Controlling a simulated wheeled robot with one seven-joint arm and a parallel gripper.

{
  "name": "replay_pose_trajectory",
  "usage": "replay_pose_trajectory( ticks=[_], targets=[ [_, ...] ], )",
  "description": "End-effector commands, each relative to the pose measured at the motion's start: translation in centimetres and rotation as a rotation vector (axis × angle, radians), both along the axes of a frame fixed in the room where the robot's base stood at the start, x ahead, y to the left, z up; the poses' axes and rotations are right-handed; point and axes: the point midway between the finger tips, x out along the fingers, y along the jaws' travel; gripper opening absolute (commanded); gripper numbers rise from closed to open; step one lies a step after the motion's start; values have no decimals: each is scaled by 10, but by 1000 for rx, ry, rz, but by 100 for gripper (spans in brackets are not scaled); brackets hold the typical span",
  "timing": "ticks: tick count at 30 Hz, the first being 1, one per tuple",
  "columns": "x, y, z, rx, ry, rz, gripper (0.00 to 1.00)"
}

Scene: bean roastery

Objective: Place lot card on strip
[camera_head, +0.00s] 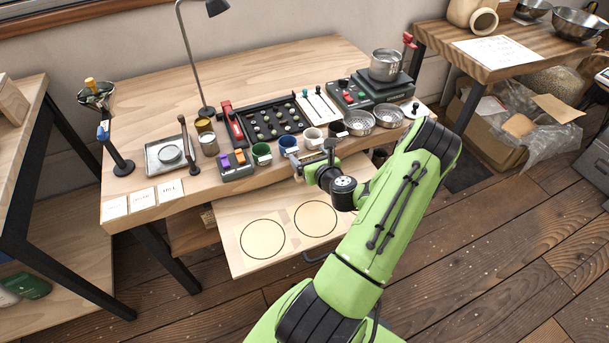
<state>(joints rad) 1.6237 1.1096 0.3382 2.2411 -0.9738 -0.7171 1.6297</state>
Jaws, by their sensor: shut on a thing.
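Three white cards with dark writing lie in a row at the table's front left corner: a left card (115,208), a middle card (142,200) and a right card (170,190). My gripper (312,157) is at the table's front edge, close in front of the row of cups, far to the right of these cards. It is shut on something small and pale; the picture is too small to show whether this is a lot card. I cannot make out a separate strip with certainty; the wrist and fingers hide part of the front edge.
Cups stand close by my gripper: green (262,154), blue (288,143) and white (312,138). Metal bowls (358,122) and a scale with a pot (385,66) are to the right. A pull-out board (285,262) with two circles is below. A lamp (187,45) rises behind.

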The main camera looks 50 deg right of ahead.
Motion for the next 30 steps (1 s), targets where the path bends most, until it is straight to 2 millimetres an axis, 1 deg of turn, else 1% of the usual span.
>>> replay_pose_trajectory(
  ticks=[1, 4, 7, 9, 15, 19, 20, 21, 22, 27, 30],
  targets=[
    [0, 0, -10, -1, -2, 0, 45],
    [0, 0, -22, -1, -1, 0, 45],
    [0, 0, -42, 1, 0, 0, 45],
    [0, 0, -50, -1, -1, 0, 45],
    [1, 0, -47, -3, 0, 1, 45],
    [1, 0, -51, -2, -1, 2, 45],
    [1, 0, -51, -3, 0, 2, 92],
    [1, 0, -50, -3, 0, 2, 99],
    [1, 0, -50, -3, 0, 2, 100],
    [1, 0, -50, -3, 0, 2, 100],
    [0, 1, -44, -2, 0, 1, 100]
  ],
)
